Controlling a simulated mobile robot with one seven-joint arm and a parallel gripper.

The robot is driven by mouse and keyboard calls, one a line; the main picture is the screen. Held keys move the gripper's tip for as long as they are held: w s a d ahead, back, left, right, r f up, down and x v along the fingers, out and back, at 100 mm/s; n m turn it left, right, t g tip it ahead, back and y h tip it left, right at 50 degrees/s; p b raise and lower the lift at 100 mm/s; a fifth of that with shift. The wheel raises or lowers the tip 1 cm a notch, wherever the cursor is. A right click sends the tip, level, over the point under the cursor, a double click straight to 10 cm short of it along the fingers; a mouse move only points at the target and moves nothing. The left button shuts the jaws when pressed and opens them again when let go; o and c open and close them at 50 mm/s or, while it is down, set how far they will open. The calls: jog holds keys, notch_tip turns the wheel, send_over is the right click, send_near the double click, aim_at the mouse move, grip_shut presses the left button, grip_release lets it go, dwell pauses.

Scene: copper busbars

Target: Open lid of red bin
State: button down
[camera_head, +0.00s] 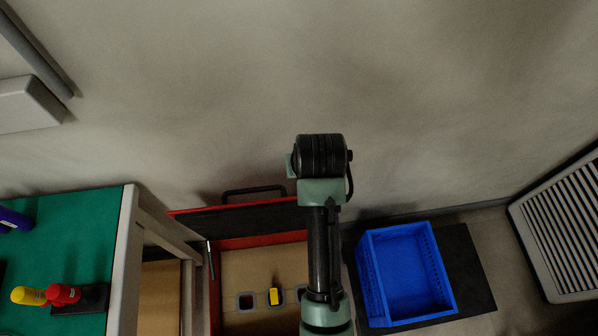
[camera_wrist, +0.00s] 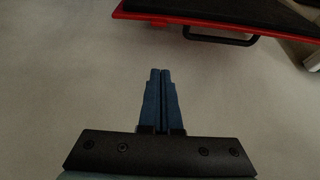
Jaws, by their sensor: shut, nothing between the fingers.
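The red bin (camera_head: 213,290) is at the lower middle of the head view. Its lid (camera_head: 230,222), dark with a red edge, stands raised at the bin's back, so the inside shows. A black handle (camera_head: 253,190) sits on the lid's upper edge. My arm covers the bin's right part. In the wrist view the lid (camera_wrist: 232,20) crosses the top right, with its handle (camera_wrist: 235,38) beneath the red edge. My gripper (camera_wrist: 160,72) is shut and empty, apart from the lid and handle. Its fingers are hidden in the head view.
Inside the bin is a tan panel with dark square openings and a yellow piece (camera_head: 273,296). A blue crate (camera_head: 449,282) stands on a dark mat (camera_head: 478,280) to the right. A green-topped table (camera_head: 95,225) is at the left. A wall rises behind.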

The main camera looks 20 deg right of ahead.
jog(key=shift+s+f, duration=0.2)
jog(key=shift+f, duration=3.85)
jog(key=shift+a+p, duration=0.1)
jog(key=shift+p, duration=0.2)
